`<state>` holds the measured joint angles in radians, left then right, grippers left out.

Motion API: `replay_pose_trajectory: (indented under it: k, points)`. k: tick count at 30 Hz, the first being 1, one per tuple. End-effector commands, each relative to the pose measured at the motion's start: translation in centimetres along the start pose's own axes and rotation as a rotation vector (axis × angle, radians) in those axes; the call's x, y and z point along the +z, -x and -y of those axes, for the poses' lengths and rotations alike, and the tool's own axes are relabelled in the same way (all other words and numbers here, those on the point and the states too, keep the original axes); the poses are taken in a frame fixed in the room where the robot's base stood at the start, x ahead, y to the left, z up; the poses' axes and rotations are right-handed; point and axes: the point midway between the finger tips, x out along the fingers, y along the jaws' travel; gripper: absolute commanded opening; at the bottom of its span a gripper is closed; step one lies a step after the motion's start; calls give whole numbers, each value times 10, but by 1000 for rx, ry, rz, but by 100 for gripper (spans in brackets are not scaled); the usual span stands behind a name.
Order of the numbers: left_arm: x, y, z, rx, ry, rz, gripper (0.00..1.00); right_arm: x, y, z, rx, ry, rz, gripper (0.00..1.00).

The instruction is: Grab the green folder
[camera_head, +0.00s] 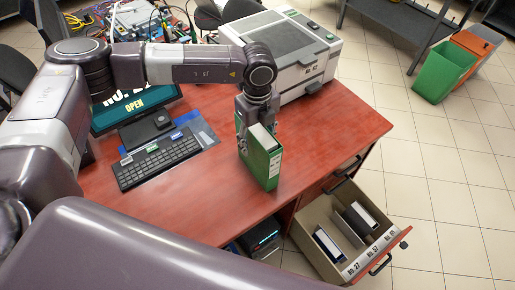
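The green folder (267,165) is a box binder with a white label on its spine. It stands upright on the red desk (215,215), close to the front edge. My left gripper (257,140) comes down over the folder from above, with a finger on each side of its upper part. The fingers hide part of the folder's top and covers. I cannot tell whether they press on it or stand slightly apart. My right gripper is not in view.
A keyboard (157,161) and monitor (135,108) stand left of the folder. A grey-white machine (285,50) sits behind it. An open drawer (310,240) with dark binders juts out at the lower right. A green bin (442,72) stands on the tiled floor.

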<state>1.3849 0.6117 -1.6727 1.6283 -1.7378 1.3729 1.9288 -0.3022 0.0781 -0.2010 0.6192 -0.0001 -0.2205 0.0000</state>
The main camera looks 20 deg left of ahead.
Motion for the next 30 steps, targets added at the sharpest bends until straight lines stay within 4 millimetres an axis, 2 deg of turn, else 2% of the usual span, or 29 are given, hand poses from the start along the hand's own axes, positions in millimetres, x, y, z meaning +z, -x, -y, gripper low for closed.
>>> replay_pose_trajectory:
  k: [4,18,30]
  points:
    - [0,0,0,0,0,0,53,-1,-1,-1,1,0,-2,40]
    - [0,0,0,0,0,0,1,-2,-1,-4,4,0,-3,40]
    - [0,1,1,-2,0,1,0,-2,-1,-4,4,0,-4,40]
